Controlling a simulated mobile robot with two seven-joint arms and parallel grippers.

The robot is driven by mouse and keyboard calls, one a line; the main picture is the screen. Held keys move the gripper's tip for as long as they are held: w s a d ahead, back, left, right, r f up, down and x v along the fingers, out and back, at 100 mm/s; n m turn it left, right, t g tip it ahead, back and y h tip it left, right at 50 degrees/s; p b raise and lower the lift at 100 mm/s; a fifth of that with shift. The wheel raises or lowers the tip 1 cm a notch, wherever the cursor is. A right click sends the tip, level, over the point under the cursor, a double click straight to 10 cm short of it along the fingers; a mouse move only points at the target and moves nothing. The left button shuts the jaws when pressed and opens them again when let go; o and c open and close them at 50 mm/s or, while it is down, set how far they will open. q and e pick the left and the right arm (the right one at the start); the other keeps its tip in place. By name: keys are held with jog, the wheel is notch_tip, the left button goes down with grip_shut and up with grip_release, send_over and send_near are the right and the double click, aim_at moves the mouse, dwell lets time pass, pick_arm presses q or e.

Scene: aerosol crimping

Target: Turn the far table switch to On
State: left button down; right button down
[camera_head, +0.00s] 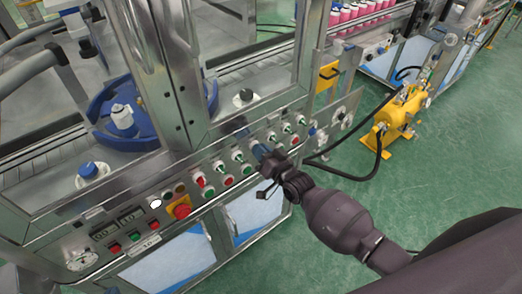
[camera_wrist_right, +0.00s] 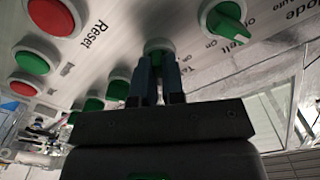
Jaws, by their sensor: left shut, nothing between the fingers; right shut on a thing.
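The front panel (camera_head: 222,172) of the machine carries a row of green rotary switches and red and green push buttons. My right gripper (camera_head: 260,152) reaches the panel from the right in the head view and hides the switch behind it. In the right wrist view its two fingers (camera_wrist_right: 157,75) are shut on a green switch knob (camera_wrist_right: 158,46), which is mostly hidden between them. I cannot read that switch's label or setting. Another green rotary switch (camera_wrist_right: 228,21) sits to the right, clear of the fingers. My left gripper is not in view.
A large red Reset button (camera_wrist_right: 52,16) and a green button (camera_wrist_right: 36,59) are close by in the wrist view. A red emergency knob (camera_head: 180,211) stands out further left on the panel. A yellow pump unit (camera_head: 400,112) stands on the green floor to the right.

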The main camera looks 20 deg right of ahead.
dwell(0.5)
jog(key=c, duration=1.2)
grip_release()
jog(key=shift+s, duration=0.1)
jog(key=v, duration=1)
jog(key=shift+s+d, duration=0.15)
jog(key=shift+s, duration=0.15)
